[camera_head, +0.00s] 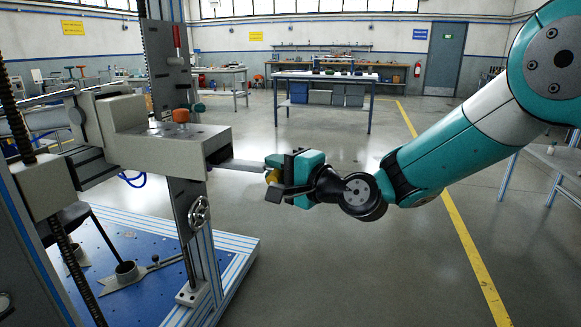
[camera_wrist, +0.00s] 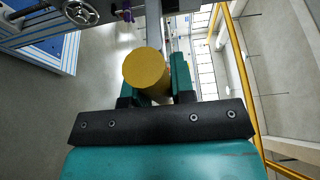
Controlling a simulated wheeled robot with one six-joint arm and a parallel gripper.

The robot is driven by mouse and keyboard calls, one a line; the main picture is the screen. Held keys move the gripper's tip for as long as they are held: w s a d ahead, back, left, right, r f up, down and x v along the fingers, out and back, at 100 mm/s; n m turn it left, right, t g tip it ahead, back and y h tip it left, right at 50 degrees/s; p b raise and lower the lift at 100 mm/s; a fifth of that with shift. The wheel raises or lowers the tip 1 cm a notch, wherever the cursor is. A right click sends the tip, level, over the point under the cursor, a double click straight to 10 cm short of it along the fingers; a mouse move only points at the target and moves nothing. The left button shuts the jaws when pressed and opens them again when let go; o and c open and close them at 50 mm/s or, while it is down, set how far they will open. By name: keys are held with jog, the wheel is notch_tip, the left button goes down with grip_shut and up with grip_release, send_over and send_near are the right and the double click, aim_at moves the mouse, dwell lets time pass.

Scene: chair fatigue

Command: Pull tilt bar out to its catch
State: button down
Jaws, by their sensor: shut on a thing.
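The tilt bar (camera_head: 245,165) is a flat grey bar sticking out to the right from the open end of a beige housing (camera_head: 150,145). Its outer end carries a yellow knob (camera_head: 272,177). My gripper (camera_head: 276,172) is shut on the knob end of the bar, to the right of the housing. In the wrist view the round yellow knob (camera_wrist: 147,68) sits between the two teal fingers (camera_wrist: 155,85). The catch is not visible, and the bar's inner part is hidden inside the housing.
A grey upright column (camera_head: 188,220) with a handwheel (camera_head: 199,212) stands below the housing on a blue base plate (camera_head: 145,285). The floor to the right of the rig is clear. A workbench (camera_head: 325,77) stands far behind.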

jog(key=shift+d+f, duration=0.1)
jog(key=shift+d, duration=0.1)
jog(key=c, duration=1)
grip_release()
jog(key=shift+d, duration=0.2)
jog(key=shift+o, duration=0.2)
jog(key=shift+a, duration=0.1)
jog(key=shift+s, duration=0.1)
jog(key=b+v, duration=0.3)
jog(key=v, duration=1.4)
jog(key=shift+b, duration=0.4)
jog(key=shift+s, duration=0.15)
